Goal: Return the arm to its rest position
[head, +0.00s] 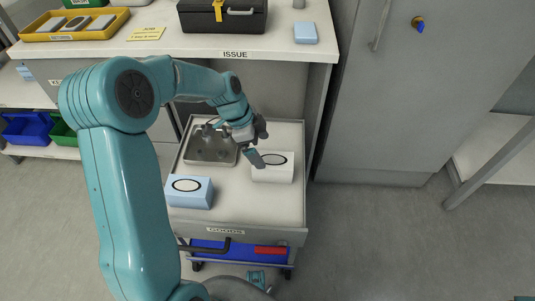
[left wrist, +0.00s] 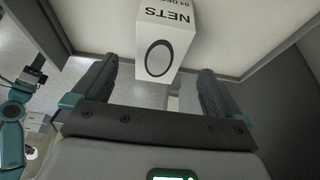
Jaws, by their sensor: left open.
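The white box, printed NETS (left wrist: 165,42), shows beyond the gap, apart from the fingers as far as I can tell. My left arm reaches in from the left of the head view, bent at a high elbow.
Above is the ISSUE counter (head: 275,47) with a black case (head: 222,17), yellow tray (head: 75,34) and blue packet (head: 305,33). A grey cabinet (head: 400,120) stands right. Floor at right is clear.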

